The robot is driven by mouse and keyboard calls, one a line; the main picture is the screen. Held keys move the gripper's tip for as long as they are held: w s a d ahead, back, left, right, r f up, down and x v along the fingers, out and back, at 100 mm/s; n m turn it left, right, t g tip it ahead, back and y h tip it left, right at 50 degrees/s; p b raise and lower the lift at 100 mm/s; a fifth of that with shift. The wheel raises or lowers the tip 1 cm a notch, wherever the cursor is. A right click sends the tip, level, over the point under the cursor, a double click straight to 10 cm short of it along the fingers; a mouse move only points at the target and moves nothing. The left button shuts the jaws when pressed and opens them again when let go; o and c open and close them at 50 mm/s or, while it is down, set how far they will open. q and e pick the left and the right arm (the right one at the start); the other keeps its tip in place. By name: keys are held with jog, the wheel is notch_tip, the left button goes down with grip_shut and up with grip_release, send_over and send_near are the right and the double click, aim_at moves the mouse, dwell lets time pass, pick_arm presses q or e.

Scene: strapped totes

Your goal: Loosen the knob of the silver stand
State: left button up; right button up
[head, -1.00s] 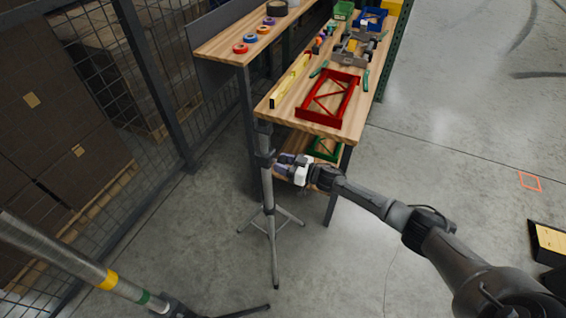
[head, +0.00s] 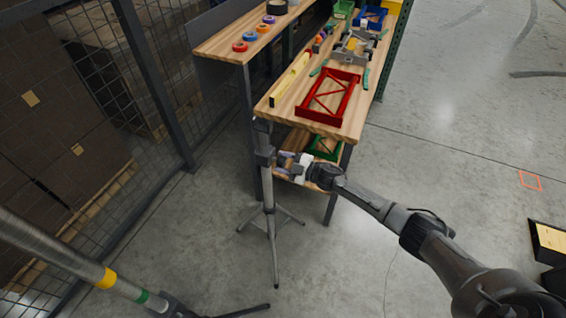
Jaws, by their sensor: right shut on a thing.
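The silver stand (head: 267,187) is a slim upright pole on splayed tripod legs, standing on the floor in front of the workbench. A dark collar (head: 265,158) sits on its upper part. My right gripper (head: 282,164) reaches in from the right and is shut at the collar's right side, where the knob is. The knob itself is hidden between the fingers and too small to make out. My left gripper is not in view.
The wooden workbench (head: 280,110) stands right behind the stand, with a red frame (head: 331,98) and a yellow level (head: 291,80) on top. A thick banded pole (head: 60,255) leans at lower left. A mesh fence is on the left; floor at right is mostly open.

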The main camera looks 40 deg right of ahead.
jog(key=n+b, duration=0.1)
jog(key=n, duration=0.3)
jog(key=shift+n, duration=0.3)
jog(key=n+b, duration=0.1)
jog(key=n, duration=0.2)
jog(key=shift+n+b, duration=0.35)
jog(key=shift+n, duration=0.05)
jog(key=n+b, duration=0.2)
jog(key=n, duration=0.2)
jog(key=n+b, duration=0.2)
jog(key=n, duration=0.2)
jog(key=shift+r+n+b, duration=0.1)
jog(key=shift+n+b, duration=0.25)
jog(key=shift+n, duration=0.25)
jog(key=o, duration=0.9)
jog(key=shift+s, duration=0.1)
